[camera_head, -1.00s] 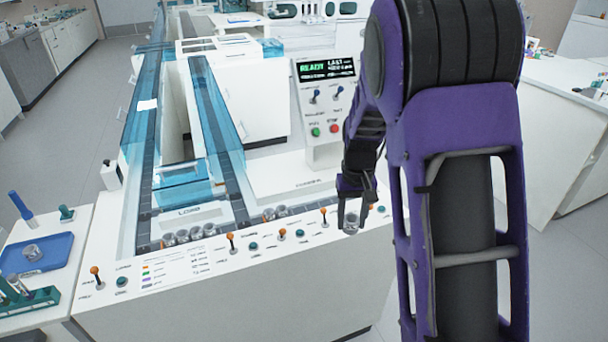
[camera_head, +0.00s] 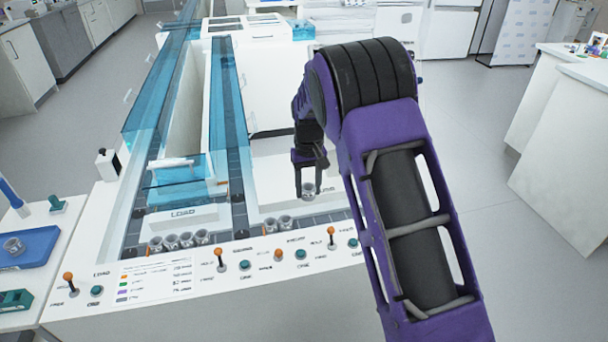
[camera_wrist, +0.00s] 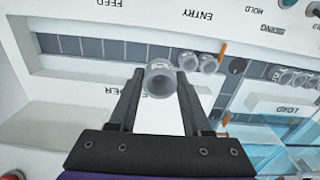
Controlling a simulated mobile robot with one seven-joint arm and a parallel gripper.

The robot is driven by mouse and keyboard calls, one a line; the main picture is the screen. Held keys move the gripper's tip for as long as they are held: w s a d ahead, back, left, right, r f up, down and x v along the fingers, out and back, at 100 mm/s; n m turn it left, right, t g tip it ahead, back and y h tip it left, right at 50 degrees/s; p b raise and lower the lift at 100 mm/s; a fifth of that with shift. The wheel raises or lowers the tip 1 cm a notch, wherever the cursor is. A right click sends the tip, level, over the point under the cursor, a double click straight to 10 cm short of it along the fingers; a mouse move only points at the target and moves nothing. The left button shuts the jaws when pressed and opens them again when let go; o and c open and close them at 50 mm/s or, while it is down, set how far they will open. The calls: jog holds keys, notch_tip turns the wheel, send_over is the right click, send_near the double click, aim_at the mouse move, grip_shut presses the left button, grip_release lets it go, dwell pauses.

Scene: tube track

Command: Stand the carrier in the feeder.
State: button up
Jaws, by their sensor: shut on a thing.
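The carrier, a small clear-grey round cup (camera_head: 308,188), is held upright between the fingertips of my gripper (camera_head: 308,190). In the wrist view the carrier (camera_wrist: 160,80) shows its round open rim between both fingers. The feeder shows as a white bay with a grey tiled lane (camera_wrist: 90,47) along its edge, and my fingers partly hide its lettering. In the head view the feeder lane (camera_head: 325,215) lies below the carrier. My gripper is over the feeder area; I cannot tell the exact height.
Two carriers (camera_head: 278,223) stand in the lane to the left of my gripper, by an orange marker. Several more carriers (camera_head: 180,240) stand in the load lane. Blue clear walls (camera_head: 228,100) rise at the left. Orange-topped levers (camera_head: 221,258) line the front panel. The lane's other end looks clear.

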jog(key=shift+w+a+f+b, duration=0.45)
jog(key=shift+w+a+f, duration=0.15)
jog(key=shift+a+f, duration=0.2)
jog(key=b, duration=0.4)
send_over(303, 224)
notch_tip(303, 224, down, 7)
jog(key=shift+s+r, duration=0.1)
jog(key=shift+r, duration=0.1)
jog(key=shift+f+b, duration=0.7)
jog(key=shift+f, duration=0.65)
jog(key=shift+f, duration=0.65)
